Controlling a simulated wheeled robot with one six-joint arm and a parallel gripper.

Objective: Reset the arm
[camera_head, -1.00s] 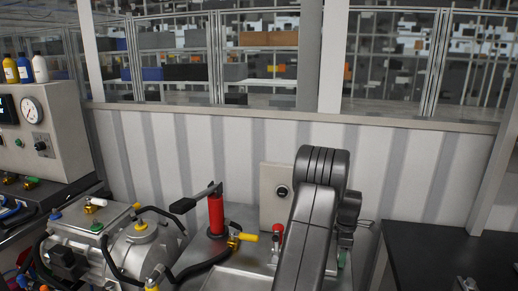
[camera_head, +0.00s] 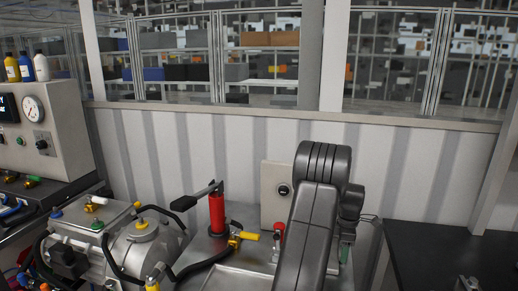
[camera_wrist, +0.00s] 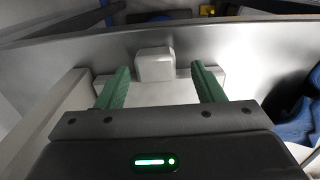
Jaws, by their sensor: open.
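My arm rises from the bottom middle of the head view and bends over at the top, with its end folded down on the right side. My gripper shows in the wrist view (camera_wrist: 162,88), with two green fingers spread wide apart. Nothing is between the fingers. Beyond them is a pale grey surface with a small light block (camera_wrist: 155,64) on it; the fingers appear apart from it. In the head view my gripper is mostly hidden behind my arm, with only a bit of green showing.
A drive unit with a motor (camera_head: 140,245) and hoses stands at the left. A red cylinder with a black lever (camera_head: 217,213) stands left of my arm. A black table (camera_head: 440,255) is at the right. A panelled wall closes the back.

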